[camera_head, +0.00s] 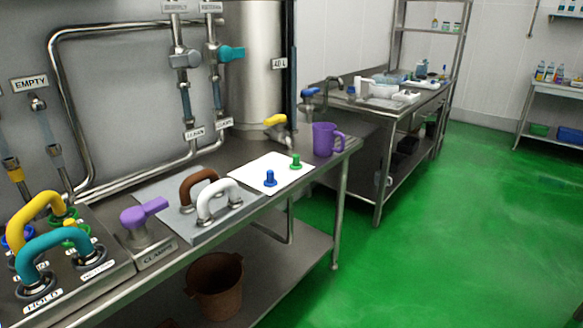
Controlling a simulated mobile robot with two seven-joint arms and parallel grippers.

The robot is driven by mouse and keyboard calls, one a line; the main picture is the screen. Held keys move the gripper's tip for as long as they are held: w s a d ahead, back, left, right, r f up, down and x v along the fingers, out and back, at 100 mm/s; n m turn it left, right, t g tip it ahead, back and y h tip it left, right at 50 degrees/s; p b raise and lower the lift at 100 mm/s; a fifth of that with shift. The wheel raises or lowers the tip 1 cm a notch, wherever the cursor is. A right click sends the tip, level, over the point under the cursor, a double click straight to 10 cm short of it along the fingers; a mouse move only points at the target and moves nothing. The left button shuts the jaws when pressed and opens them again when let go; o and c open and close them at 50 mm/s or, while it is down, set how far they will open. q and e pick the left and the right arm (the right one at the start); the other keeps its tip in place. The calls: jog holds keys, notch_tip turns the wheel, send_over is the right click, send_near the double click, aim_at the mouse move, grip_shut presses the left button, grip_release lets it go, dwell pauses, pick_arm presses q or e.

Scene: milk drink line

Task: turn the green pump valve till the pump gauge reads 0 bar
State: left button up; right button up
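I cannot pick out a green pump valve or a pump gauge for sure. A teal valve handle (231,54) sits on the right upright pipe on the wall. A grey valve handle (184,60) is on the pipe left of it. No dial is visible. Neither of my grippers is in view.
The steel bench (325,163) also holds a yellow loop handle (38,215), a purple lever (144,211), brown (199,181) and white (219,195) loop handles, a blue peg (270,179) and a purple jug (323,140). A brown bucket (215,288) stands below. Green floor (440,230) is clear at right.

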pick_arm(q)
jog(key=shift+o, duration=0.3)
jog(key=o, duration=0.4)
